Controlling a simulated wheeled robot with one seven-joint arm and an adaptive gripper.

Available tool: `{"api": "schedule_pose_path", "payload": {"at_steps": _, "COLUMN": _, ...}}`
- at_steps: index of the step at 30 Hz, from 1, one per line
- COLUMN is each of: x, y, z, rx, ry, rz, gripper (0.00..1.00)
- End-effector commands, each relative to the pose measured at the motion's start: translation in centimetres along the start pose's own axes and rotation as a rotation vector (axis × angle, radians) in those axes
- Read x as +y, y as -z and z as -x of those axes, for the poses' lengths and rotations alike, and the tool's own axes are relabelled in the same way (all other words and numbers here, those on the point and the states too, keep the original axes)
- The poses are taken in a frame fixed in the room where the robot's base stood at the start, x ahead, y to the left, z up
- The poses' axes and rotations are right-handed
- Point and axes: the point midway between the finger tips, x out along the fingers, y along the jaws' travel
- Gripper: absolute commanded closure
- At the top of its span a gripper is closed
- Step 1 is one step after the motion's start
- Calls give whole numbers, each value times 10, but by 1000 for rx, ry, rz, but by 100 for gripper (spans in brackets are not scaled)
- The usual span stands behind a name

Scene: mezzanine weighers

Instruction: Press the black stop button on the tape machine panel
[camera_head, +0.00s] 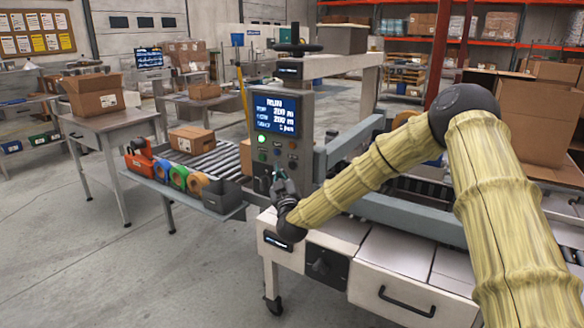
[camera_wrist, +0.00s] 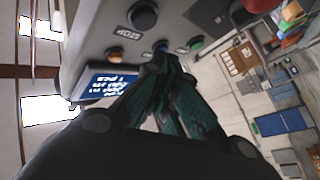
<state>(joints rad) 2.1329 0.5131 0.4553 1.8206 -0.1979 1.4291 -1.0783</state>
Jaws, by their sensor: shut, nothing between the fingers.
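The tape machine panel (camera_head: 284,130) is a grey upright box with a lit blue screen, left of my arm. The wrist view shows its face close and turned. The black button (camera_wrist: 143,14) is round and sits near the top edge there, with a STOP label (camera_wrist: 125,33) beside it. My gripper (camera_head: 279,182) is shut and empty, low in front of the panel. In the wrist view its teal fingertips (camera_wrist: 165,62) lie near the blue button (camera_wrist: 161,45), apart from the black one. I cannot tell whether they touch the panel.
An orange-brown button (camera_wrist: 113,53) and a green button (camera_wrist: 196,43) flank the blue one. A roller conveyor (camera_head: 215,160) with tape rolls and a carton stands left of the panel. The machine's white base (camera_head: 400,262) lies below my arm. The floor at left is clear.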

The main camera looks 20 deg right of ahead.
Motion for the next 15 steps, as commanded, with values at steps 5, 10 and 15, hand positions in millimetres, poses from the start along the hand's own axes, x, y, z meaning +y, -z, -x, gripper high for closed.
{"api": "schedule_pose_path", "payload": {"at_steps": 5, "x": 8, "y": -8, "z": -11, "rx": 1, "ry": 0, "rz": 0, "gripper": 100}}
{"api": "schedule_pose_path", "payload": {"at_steps": 10, "x": 12, "y": -12, "z": -16, "rx": 0, "ry": 0, "rz": 1, "gripper": 100}}
{"api": "schedule_pose_path", "payload": {"at_steps": 15, "x": 13, "y": -13, "z": -18, "rx": 0, "ry": 1, "rz": 0, "gripper": 100}}
